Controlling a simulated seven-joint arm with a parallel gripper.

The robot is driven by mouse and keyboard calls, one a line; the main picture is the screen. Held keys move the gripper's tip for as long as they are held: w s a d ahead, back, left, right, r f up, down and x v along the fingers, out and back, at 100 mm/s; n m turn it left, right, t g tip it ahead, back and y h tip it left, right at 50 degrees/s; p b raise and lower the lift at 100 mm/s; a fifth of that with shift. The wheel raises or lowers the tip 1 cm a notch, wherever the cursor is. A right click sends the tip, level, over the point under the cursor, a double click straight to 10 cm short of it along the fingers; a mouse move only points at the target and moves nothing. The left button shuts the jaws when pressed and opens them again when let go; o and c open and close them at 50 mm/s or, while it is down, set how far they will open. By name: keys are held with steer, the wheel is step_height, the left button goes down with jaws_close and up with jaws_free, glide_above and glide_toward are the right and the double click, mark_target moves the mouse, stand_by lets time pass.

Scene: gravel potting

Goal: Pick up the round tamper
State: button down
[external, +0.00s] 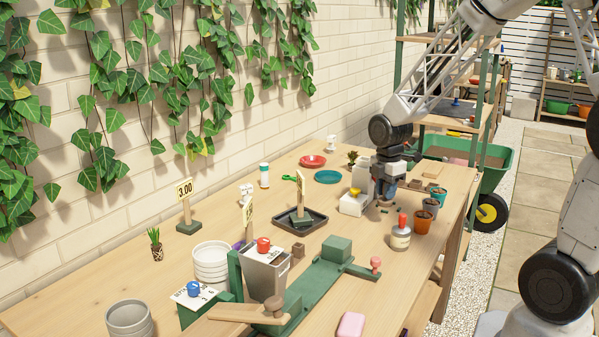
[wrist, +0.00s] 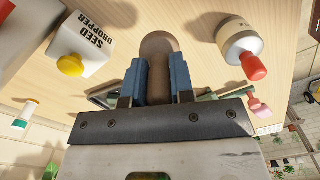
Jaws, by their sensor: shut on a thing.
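The round tamper (wrist: 159,48), brown with a rounded end, stands out between the blue fingers of my gripper (wrist: 159,80) in the wrist view. The fingers are shut on it from both sides. In the external view my gripper (external: 387,184) is low over the right part of the wooden table, beside the white seed dropper. The tamper is mostly hidden there by the fingers, and I cannot tell whether it touches the table.
The seed dropper (external: 354,204) with its yellow knob is close on the left. A red-topped bottle (external: 400,236) and small pots (external: 424,220) stand close by. A black tray (external: 288,221) and a green press (external: 325,273) stand nearer the camera.

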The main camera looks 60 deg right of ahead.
steer(key=shift+r, duration=1.3)
